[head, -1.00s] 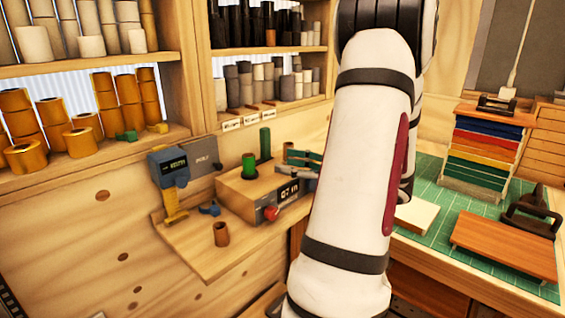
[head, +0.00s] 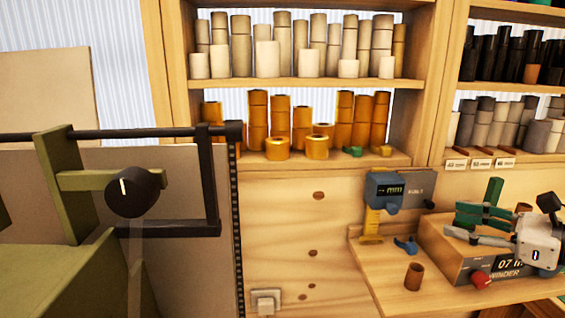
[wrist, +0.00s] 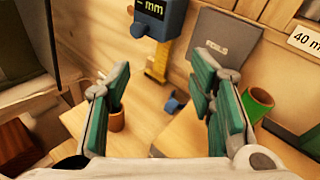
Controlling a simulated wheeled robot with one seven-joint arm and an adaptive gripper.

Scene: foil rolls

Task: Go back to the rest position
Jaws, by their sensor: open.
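My gripper (head: 452,222) is open at the right of the head view, its green-padded fingers pointing left above the winder box (head: 448,258). In the wrist view the two fingers stand wide apart with nothing held between them. A green tube with a brown inside (wrist: 258,105) stands just right of the right finger in that view, apart from the grip. A small brown core (head: 414,276) stands on the wooden ledge; the wrist view shows it partly behind the left finger. My gripper hides part of the winder's top.
A blue gauge (head: 397,190) with a yellow scale is on the wall left of the winder. Shelves above hold gold rolls (head: 316,147) and pale, grey and black rolls. A green machine with a black bar and knob (head: 135,192) fills the left.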

